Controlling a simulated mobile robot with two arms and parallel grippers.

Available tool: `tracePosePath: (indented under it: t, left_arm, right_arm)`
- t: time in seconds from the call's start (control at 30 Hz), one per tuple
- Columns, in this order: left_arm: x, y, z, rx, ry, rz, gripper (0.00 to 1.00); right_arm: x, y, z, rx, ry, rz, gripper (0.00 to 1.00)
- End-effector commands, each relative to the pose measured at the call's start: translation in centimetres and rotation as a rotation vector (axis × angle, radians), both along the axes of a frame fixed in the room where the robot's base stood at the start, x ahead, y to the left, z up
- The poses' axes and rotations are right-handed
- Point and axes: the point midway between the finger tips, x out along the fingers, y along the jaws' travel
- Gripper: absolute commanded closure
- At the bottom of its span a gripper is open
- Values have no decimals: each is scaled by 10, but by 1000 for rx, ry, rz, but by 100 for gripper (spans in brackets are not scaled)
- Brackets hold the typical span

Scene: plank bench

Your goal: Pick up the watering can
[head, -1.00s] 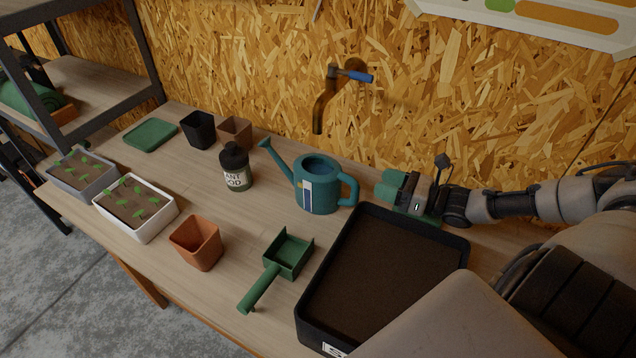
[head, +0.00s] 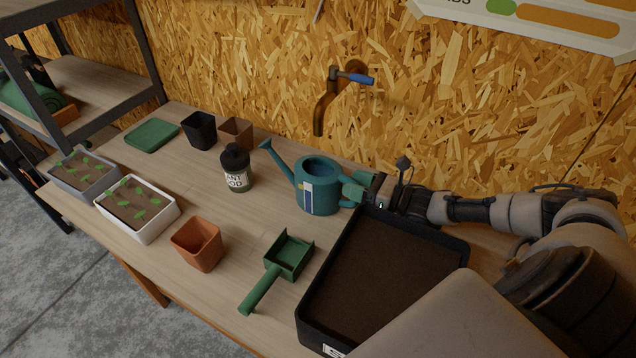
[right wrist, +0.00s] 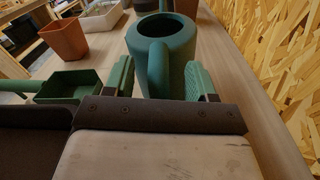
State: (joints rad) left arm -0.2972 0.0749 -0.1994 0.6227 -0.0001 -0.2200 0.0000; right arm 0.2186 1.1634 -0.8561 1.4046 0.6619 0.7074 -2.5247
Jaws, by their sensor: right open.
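The teal watering can (head: 318,190) stands upright on the bench, spout to the left and handle to the right. My right gripper (head: 354,190) is at its handle side, coming from the right. In the right wrist view, the can (right wrist: 165,45) is straight ahead, and its handle (right wrist: 158,72) lies between the two green fingers of my open right gripper (right wrist: 160,80). The fingers show no grip on the handle. My left gripper is not in view.
A black soil tray (head: 390,215) sits below my right arm. A green scoop (head: 288,255), a terracotta pot (head: 197,244) and a dark plant food bottle (head: 235,168) stand left of it. A brass tap (head: 321,112) juts from the chipboard wall above the can.

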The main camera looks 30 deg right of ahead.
Motion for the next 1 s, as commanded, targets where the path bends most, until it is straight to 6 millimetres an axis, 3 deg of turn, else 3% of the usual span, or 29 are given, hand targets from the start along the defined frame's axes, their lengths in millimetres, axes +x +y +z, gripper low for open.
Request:
tracePosePath:
  t: [0.23, 0.6, 1.0]
  left_arm:
    - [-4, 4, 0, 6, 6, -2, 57]
    - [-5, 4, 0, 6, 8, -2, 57]
    - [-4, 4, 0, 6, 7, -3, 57]
  right_arm:
    - [1, 0, 0, 0, 1, 0, 45]
    - [1, 0, 0, 0, 2, -1, 100]
    - [1, 0, 1, 3, -3, 0, 100]
